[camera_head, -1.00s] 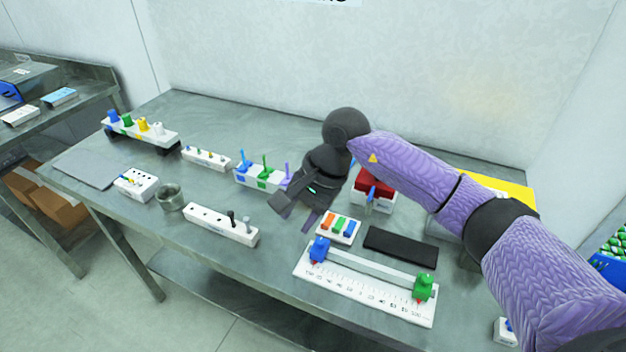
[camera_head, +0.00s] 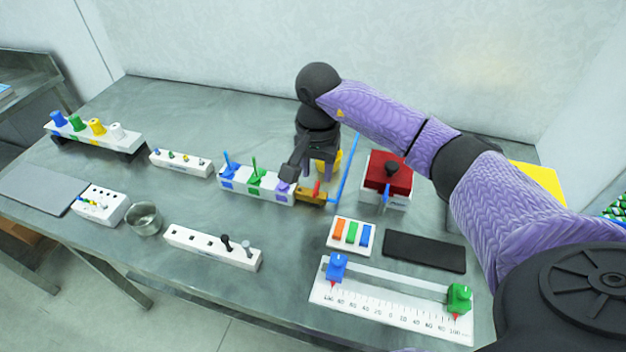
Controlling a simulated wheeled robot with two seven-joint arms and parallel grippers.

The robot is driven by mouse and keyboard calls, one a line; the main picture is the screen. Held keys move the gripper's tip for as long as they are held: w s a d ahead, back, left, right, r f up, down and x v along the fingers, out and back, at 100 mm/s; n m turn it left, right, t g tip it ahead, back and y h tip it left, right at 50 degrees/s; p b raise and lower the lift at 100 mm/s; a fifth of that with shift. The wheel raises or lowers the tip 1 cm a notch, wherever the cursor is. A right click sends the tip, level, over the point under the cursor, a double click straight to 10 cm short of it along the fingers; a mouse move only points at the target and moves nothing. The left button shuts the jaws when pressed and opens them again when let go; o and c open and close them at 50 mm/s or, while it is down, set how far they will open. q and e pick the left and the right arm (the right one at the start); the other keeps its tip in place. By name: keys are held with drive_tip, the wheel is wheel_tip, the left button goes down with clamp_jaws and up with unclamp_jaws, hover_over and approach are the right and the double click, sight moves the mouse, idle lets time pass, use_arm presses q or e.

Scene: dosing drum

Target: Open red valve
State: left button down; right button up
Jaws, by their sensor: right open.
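A small red handle (camera_head: 317,188) stands on a brass valve body (camera_head: 311,197) at the right end of a white strip, near the middle of the table. A blue pipe (camera_head: 346,172) and a yellow part (camera_head: 335,161) are just behind and to the right of it. My right gripper (camera_head: 304,176) is open, pointing down, with its fingers close above the valve. No contact with the red handle can be made out. The gripper partly hides the yellow part and the area behind the valve. My left gripper is not in view.
The white strip (camera_head: 240,187) carries blue, green and purple levers left of the valve. A coloured button panel (camera_head: 350,235) and a slider scale (camera_head: 392,312) lie in front. The back of the table is clear.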

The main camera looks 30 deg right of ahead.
sight(316, 187)
wheel_tip(316, 187, down, 4)
drive_tip(key=shift+f+b, duration=0.1)
drive_tip(key=shift+b, duration=0.2)
clamp_jaws()
